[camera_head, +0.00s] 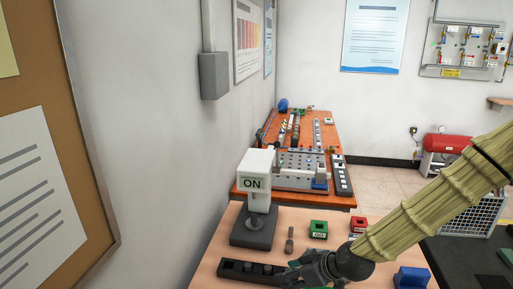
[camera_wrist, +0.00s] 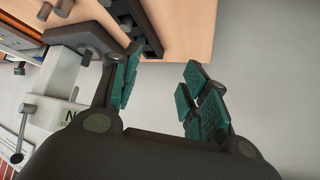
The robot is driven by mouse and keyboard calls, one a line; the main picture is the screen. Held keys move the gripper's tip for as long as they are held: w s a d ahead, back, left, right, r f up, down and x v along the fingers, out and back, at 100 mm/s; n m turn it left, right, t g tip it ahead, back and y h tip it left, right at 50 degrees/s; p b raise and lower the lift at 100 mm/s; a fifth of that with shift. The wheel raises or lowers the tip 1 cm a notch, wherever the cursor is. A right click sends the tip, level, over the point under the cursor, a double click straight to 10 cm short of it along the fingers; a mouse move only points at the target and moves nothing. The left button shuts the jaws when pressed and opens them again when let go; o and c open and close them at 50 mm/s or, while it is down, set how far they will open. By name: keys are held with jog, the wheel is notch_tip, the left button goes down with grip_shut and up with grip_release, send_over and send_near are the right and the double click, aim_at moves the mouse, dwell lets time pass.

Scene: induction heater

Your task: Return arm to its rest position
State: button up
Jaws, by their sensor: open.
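My gripper (camera_head: 312,270) is at the lower middle of the head view, over the near table, beside the black block with slots (camera_head: 250,271). In the wrist view its two fingers with green pads (camera_wrist: 160,88) stand apart with nothing between them. My arm, in a ribbed tan sleeve, comes in from the right in the head view. The induction heater (camera_head: 256,195), a white box marked ON on a dark base, stands left of and behind the gripper. It shows partly in the wrist view (camera_wrist: 65,85), at the left.
A green block (camera_head: 318,229), a red block (camera_head: 358,224) and a blue block (camera_head: 411,277) lie on the near table. A small brown cylinder (camera_head: 289,243) stands beside the heater. A second table (camera_head: 330,203) with equipment is behind. The wall is close on the left.

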jog(key=s+d+f+m+g+h, duration=0.1)
jog(key=s+d+f+m, duration=0.1)
jog(key=s+f, duration=0.45)
jog(key=s+d+f+m+g+h, duration=0.15)
jog(key=s+f, duration=0.25)
jog(key=f, duration=0.6)
jog(key=s+d+f+m+g+h, duration=0.1)
jog(key=s+d+f+m, duration=0.2)
jog(key=s, duration=0.4)
jog(key=s+d+f+m+g+h, duration=0.1)
jog(key=s+d+f+h, duration=0.15)
jog(key=s+f, duration=0.35)
jog(key=s+d+f+m+g+h, duration=0.1)
jog(key=s+d+f+m, duration=0.15)
jog(key=s, duration=0.55)
notch_tip(320, 180, down, 11)
jog(key=d+b, duration=0.1)
jog(key=b, duration=0.9)
